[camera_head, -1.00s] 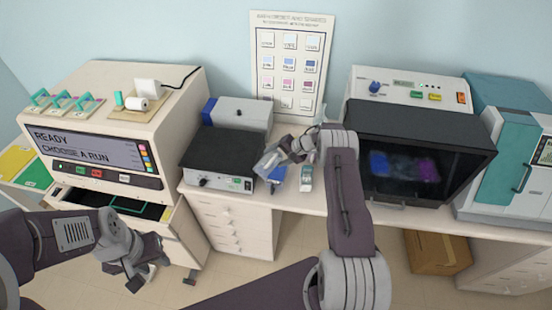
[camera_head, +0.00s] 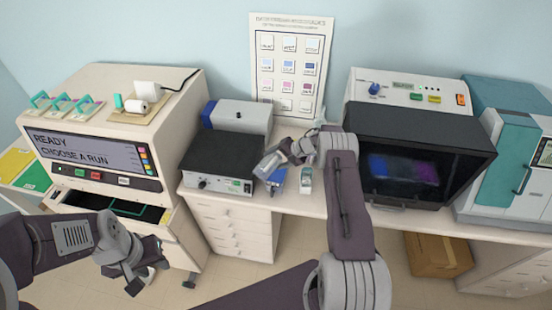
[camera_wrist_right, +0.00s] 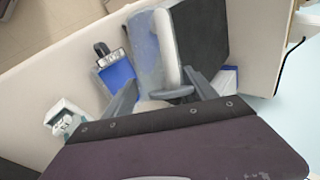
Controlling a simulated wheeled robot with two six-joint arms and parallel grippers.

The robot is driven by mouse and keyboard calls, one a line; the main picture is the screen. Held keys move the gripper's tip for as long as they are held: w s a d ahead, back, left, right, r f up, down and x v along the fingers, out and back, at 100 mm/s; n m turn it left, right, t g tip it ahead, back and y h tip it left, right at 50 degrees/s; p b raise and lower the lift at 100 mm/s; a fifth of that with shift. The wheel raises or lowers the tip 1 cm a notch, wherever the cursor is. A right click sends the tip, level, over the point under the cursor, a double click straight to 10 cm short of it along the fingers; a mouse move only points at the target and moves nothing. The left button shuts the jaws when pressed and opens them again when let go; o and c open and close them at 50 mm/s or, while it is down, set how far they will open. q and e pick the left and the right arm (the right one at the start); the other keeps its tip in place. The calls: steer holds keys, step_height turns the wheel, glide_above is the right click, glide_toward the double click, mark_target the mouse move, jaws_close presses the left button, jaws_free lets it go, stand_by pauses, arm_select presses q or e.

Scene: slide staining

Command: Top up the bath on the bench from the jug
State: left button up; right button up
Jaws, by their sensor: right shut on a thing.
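My right gripper (camera_head: 297,150) is shut on a translucent jug (camera_head: 268,164) and holds it tilted over the bench. In the right wrist view the jug (camera_wrist_right: 147,55) shows with its pale handle between the fingers (camera_wrist_right: 165,100). A small blue bath (camera_head: 277,180) stands on the bench just below and beside the jug; it also shows in the right wrist view (camera_wrist_right: 117,75). I cannot make out its liquid level or any stream. My left gripper (camera_head: 140,281) hangs low at the left, in front of the staining machine; I cannot tell its opening.
A small white and teal box (camera_head: 305,180) stands right of the bath. A black-topped hotplate-like unit (camera_head: 222,155) is close on the left, and a dark-windowed cabinet (camera_head: 415,155) on the right. The staining machine (camera_head: 90,152) has an open drawer (camera_head: 125,208).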

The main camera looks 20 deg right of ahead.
steer(key=shift+r+p, duration=0.35)
arm_select(q)
steer(key=shift+r, duration=0.75)
arm_select(e)
steer(key=shift+s+f, duration=0.1)
steer(key=shift+a+r+n+h+p, duration=0.25)
steer(key=shift+r+h+p, duration=0.3)
steer(key=shift+p, duration=0.6)
steer(key=shift+a+r+t+h, duration=0.1)
steer(key=shift+t+h, duration=0.15)
steer(key=shift+t, duration=0.05)
steer(key=shift+s+a+n+h+p, duration=0.1)
steer(key=shift+s+n+h+p, duration=0.1)
steer(key=shift+n+h+p, duration=0.1)
arm_select(q)
step_height(320, 180, up, 3)
steer(key=shift+s+f, duration=0.1)
